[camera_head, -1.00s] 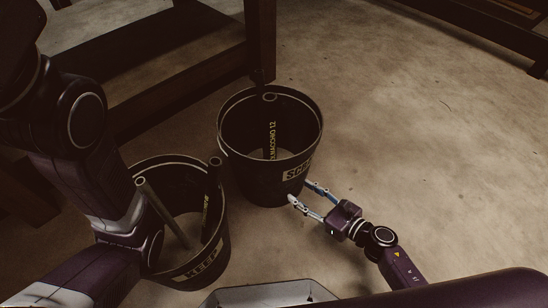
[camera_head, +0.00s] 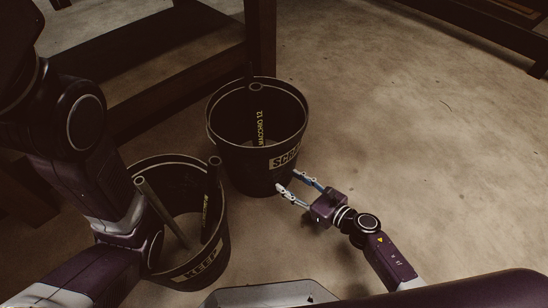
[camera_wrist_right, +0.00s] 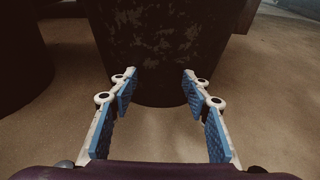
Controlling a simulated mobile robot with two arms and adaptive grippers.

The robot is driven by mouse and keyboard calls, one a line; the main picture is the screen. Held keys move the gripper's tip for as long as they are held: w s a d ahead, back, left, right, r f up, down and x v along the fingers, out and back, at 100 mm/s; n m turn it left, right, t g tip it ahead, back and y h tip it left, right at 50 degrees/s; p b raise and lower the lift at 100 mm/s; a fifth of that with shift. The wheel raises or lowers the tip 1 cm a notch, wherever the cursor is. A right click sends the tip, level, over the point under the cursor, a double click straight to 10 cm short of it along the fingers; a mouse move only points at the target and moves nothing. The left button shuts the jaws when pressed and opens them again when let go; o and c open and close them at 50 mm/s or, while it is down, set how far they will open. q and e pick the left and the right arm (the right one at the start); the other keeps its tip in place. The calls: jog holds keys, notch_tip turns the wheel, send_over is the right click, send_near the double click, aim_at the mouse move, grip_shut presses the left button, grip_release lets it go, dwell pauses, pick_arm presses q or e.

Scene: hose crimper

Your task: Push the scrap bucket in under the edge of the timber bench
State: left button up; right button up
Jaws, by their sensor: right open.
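The scrap bucket (camera_head: 245,165) is black with a pale rim line and a "SCRAP" label, and stands upright on the floor with hose pieces inside. It is close against the leg of the timber bench (camera_head: 185,95), at the bench's near right corner. My right gripper (camera_head: 291,184) is open and empty, low at the bucket's near right side. In the right wrist view the bucket wall (camera_wrist_right: 160,60) fills the space ahead of the open fingers; I cannot tell whether they touch it. My left arm comes in at the left, but its gripper is not in view.
A "KEEP" bucket (camera_head: 180,268) with hose pieces stands just left and in front of the scrap bucket, partly behind my left arm. The floor (camera_head: 420,150) to the right is clear. Another dark frame (camera_head: 480,30) stands at the top right.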

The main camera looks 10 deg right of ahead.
aim_at(285, 177)
jog(key=shift+w+a+r, duration=0.1)
jog(key=shift+w+a, duration=1)
jog(key=shift+w, duration=0.3)
jog(key=shift+r+b+x, duration=0.25)
jog(key=shift+x, duration=0.7)
jog(key=shift+r+b+x, duration=0.2)
jog(key=shift+b+x, duration=0.1)
jog(key=shift+x, duration=0.65)
jog(key=shift+r+b+x, duration=0.25)
jog(key=shift+x, duration=0.7)
jog(key=shift+r+b+x, duration=0.2)
jog(key=shift+b+x, duration=0.05)
jog(key=shift+x, duration=0.55)
jog(key=shift+r+b+x, duration=0.2)
jog(key=shift+b+x, duration=0.05)
jog(key=shift+x, duration=0.55)
jog(key=shift+r+b+x, duration=0.15)
jog(key=shift+b+x, duration=0.1)
jog(key=shift+x, duration=0.5)
jog(key=shift+w+a, duration=0.4)
jog(key=shift+w, duration=0.2)
